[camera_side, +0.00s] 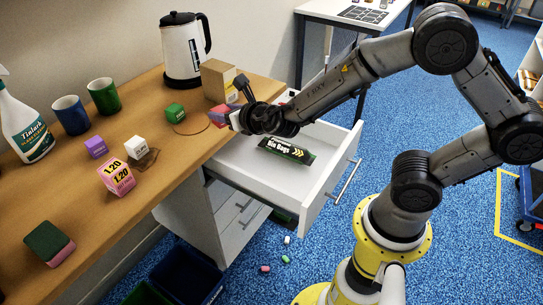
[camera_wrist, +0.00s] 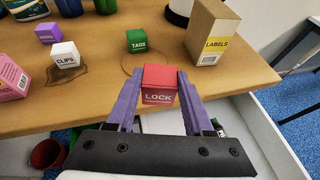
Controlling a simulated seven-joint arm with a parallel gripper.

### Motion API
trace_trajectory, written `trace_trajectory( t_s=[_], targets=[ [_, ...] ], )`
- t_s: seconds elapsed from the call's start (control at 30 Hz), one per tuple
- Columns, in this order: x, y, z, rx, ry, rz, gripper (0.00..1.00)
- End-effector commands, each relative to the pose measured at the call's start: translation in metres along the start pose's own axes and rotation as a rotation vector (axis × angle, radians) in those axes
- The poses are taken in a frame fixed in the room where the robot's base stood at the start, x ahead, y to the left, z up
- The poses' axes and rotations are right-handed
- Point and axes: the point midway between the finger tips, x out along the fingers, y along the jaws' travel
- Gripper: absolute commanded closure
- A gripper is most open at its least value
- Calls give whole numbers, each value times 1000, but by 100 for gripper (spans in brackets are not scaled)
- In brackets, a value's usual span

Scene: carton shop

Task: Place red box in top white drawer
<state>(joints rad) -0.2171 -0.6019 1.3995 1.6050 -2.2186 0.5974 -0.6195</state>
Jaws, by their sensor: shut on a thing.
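The red box (camera_wrist: 159,84), labelled LOCK, is between the two purple fingers of my gripper (camera_wrist: 158,92) in the wrist view. My gripper is shut on it at the edge of the wooden desk. In the side view the red box (camera_side: 218,118) shows only in part, beside my gripper (camera_side: 228,117); whether it touches the desk I cannot tell. The top white drawer (camera_side: 327,189) is pulled open below the desk edge, under my wrist. A dark pack of bin bags (camera_side: 286,151) lies inside it.
On the desk (camera_side: 95,215) stand a green TAGS box (camera_side: 175,111), a cardboard LABELS box (camera_side: 217,80), a kettle (camera_side: 181,55), a white CLIPS box (camera_side: 137,147), a purple box (camera_side: 95,147), a pink box (camera_side: 116,177), two mugs and a spray bottle.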

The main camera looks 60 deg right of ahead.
Motion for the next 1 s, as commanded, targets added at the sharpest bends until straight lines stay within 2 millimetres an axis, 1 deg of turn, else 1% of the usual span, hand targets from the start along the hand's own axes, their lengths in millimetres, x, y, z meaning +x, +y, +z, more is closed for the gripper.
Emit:
trace_trajectory(
  t_s=[0.03, 0.07, 0.17, 0.37, 0.47, 0.57, 0.63, 0.7, 0.8, 0.9, 1.0],
  targets=[
    [0, 1, -4, -3, -1, 0, 100],
    [0, 2, -1, 1, -2, -5, 100],
    [2, -8, 0, 25, -2, -58, 100],
    [5, -34, 2, 80, -1, -194, 100],
    [6, -51, 2, 118, 0, -290, 100],
    [6, -74, 0, 174, 1, -427, 100],
    [4, -93, -4, 224, 1, -553, 100],
    [1, -111, -9, 277, 1, -685, 100],
    [-6, -131, -18, 353, 1, -865, 100],
    [-13, -145, -28, 424, 0, -1039, 100],
    [-21, -154, -38, 494, 0, -1206, 100]
  ],
)
